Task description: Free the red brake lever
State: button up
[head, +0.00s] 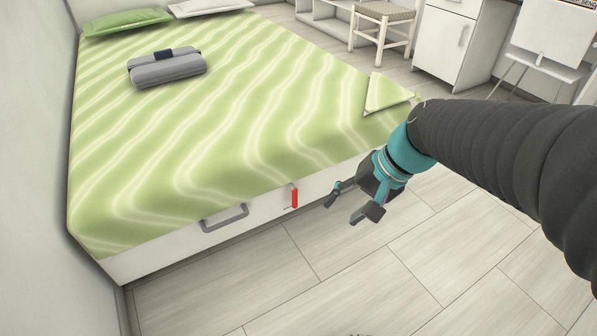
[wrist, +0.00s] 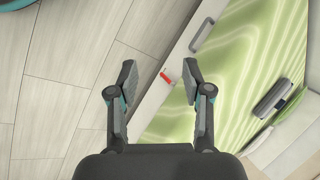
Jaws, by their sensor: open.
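The red brake lever (head: 295,197) is a small red bar on a grey mount at the white front panel of the bed, just right of the grey drawer handle (head: 225,217). In the head view it hangs roughly upright. It also shows in the wrist view (wrist: 166,78), between my two fingers but farther off. My gripper (head: 351,203) is open and empty, to the right of the lever and apart from it. In the wrist view my gripper (wrist: 159,82) has its fingers spread wide, and the handle (wrist: 202,35) lies beyond them.
The bed (head: 200,130) has a green wavy cover with a folded grey bundle (head: 167,68) on it. The floor (head: 330,270) in front of the bed is clear.

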jog(key=w+a+f+m+y+b, duration=0.1)
jog(key=w+a+f+m+y, duration=0.4)
jog(key=w+f, duration=0.45)
jog(key=w+a+f+m+y, duration=0.5)
jog(key=w+f, duration=0.1)
jog(key=w, duration=0.6)
jog(key=w+d+f+m+t, duration=0.2)
jog(key=w+f+m+t, duration=0.4)
jog(key=f, duration=0.6)
jog(key=m+t+h+b, duration=0.1)
jog(key=m+t+h, duration=0.2)
jog(key=m+t, duration=0.4)
send_near(295, 197)
jog(key=shift+m+g, duration=0.3)
jog(key=shift+g, duration=0.3)
jog(key=x, duration=1)
jog(key=shift+w+f, duration=0.1)
jog(key=shift+w, duration=0.55)
grip_shut()
